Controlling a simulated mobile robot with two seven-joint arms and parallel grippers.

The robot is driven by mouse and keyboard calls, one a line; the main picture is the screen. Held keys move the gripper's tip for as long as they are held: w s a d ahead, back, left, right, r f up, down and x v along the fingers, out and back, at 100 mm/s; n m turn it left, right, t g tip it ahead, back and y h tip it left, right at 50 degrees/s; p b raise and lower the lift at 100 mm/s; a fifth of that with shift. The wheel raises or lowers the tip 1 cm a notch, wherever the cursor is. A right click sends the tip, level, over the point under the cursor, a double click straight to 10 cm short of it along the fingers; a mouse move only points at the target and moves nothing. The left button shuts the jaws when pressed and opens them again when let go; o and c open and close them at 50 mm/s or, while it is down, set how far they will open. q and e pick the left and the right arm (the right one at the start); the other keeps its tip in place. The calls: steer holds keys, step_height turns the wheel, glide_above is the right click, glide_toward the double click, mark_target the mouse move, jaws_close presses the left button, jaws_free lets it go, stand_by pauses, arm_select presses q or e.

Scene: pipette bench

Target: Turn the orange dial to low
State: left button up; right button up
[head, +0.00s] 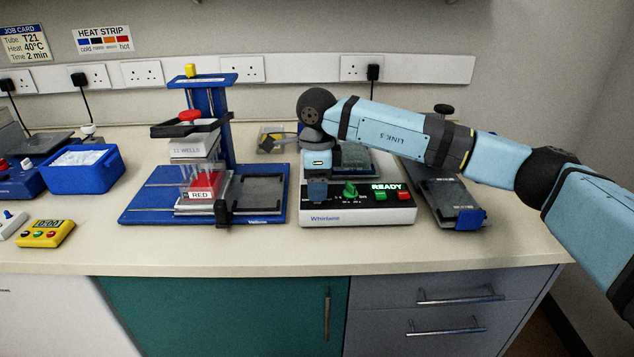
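No orange dial shows clearly in the head view. The left part of the front panel on the white Whirlane machine (345,217) is covered by my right gripper (317,193), so a dial there would be hidden. My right gripper points down at that panel, with its fingers at or just above the surface. I cannot tell whether it touches or holds anything, or how far its fingers are apart. A green dial (350,190) sits on the panel to the right of the gripper. My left gripper is not in view.
The lit READY display, a green button (381,195) and a red button (403,195) are on the panel's right. A blue press stand (140,207) stands left, a dark tilted device (440,190) right. A blue ice tub (80,180) and yellow timer (45,233) are further left.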

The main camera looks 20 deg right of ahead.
steer(key=c, duration=0.8)
steer(key=shift+m, duration=0.3)
steer(key=shift+r+m, duration=0.1)
steer(key=shift+m, duration=0.5)
steer(key=m+p, duration=0.1)
steer(key=m, duration=0.6)
steer(key=shift+m+p, duration=0.4)
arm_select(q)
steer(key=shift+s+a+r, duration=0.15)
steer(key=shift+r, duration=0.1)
arm_select(e)
steer(key=shift+m, duration=1.1)
